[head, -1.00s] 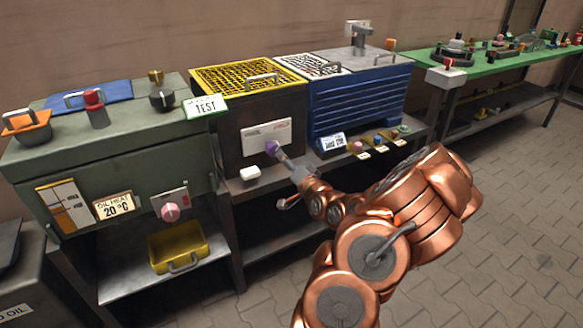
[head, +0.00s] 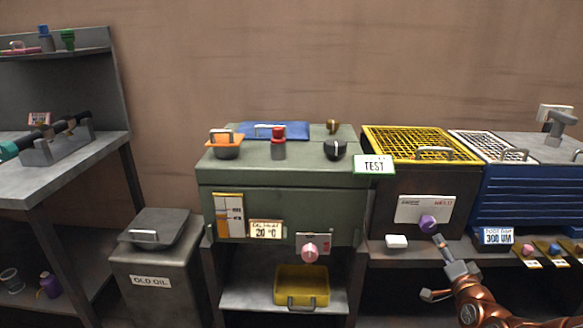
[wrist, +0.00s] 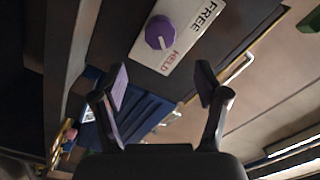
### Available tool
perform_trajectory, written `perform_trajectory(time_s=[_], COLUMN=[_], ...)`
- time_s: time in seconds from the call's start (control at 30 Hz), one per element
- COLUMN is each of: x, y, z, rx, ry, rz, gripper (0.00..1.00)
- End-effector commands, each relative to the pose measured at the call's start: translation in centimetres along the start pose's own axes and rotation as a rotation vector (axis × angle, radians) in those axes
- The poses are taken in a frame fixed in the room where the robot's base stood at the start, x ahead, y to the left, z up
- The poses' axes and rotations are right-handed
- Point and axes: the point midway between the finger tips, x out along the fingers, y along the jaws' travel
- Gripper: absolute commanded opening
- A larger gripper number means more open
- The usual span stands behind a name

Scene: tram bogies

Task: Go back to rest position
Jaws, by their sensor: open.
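My gripper (head: 434,268) is at the lower right of the head view, just below and in front of the purple knob (head: 427,223). In the wrist view my gripper (wrist: 162,82) has its two fingers spread wide with nothing between them. The purple knob also shows in the wrist view (wrist: 159,32), beyond the fingertips and apart from them. It sits on a white plate (wrist: 190,38) marked FREE and HELD, and its white line points towards HELD. My copper arm is cut off by the bottom right of the head view.
The dark box with a yellow grid lid (head: 420,142) carries the knob plate. The green test cabinet (head: 285,190), old oil bin (head: 155,275) and grey bench (head: 60,165) stand to the left.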

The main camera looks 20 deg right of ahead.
Motion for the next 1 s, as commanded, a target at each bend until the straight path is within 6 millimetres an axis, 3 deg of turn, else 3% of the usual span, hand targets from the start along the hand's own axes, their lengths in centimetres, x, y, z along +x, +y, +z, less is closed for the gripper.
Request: perform_trajectory(time_s=[0.17,0.33,0.47,0.7,0.87,1.0], x=[0.6,1.5,0.7,-3.3,-7.4,-11.7], y=[-0.6,-1.7,-2.5,-4.2,-6.0,-7.8], z=[1.8,7.6,12.3,18.2,20.5,21.8], rx=[-0.037,-0.167,-0.293,-0.518,-0.653,-0.755], ry=[-0.064,-0.277,-0.465,-0.771,-0.949,-1.097], rz=[0.022,0.113,0.201,0.350,0.438,0.510], gripper=[0.73,0.73,0.73,0.73,0.73,0.73])
